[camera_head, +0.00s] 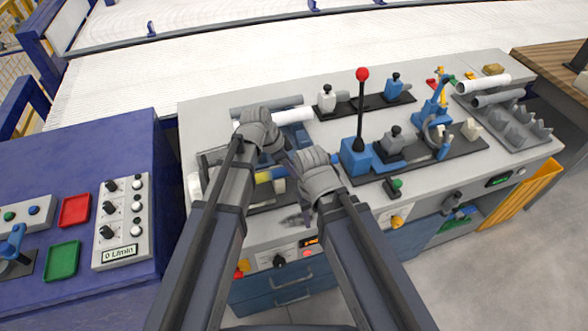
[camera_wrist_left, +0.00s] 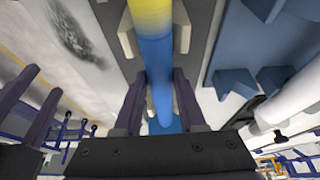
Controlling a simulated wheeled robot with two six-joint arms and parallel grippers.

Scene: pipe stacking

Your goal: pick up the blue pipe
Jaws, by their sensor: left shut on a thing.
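The blue pipe (camera_head: 278,172) has a yellow band and lies across the left part of the workbench, partly covered by my arms. In the left wrist view the blue pipe (camera_wrist_left: 156,60) runs lengthwise between the fingers, with its yellow part at the top edge. My left gripper (camera_wrist_left: 160,105) is shut on the blue section; it also shows in the head view (camera_head: 284,157), mostly hidden behind its wrist. My right gripper (camera_head: 298,215) is low at the bench front, and its fingers are too unclear to judge.
A white pipe (camera_head: 290,115) lies behind the blue pipe. A blue lever stand with a red knob (camera_head: 362,75) rises close to the right. Several fixtures and a grey pipe rack (camera_head: 515,130) fill the right side. A control panel (camera_head: 122,222) stands at left.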

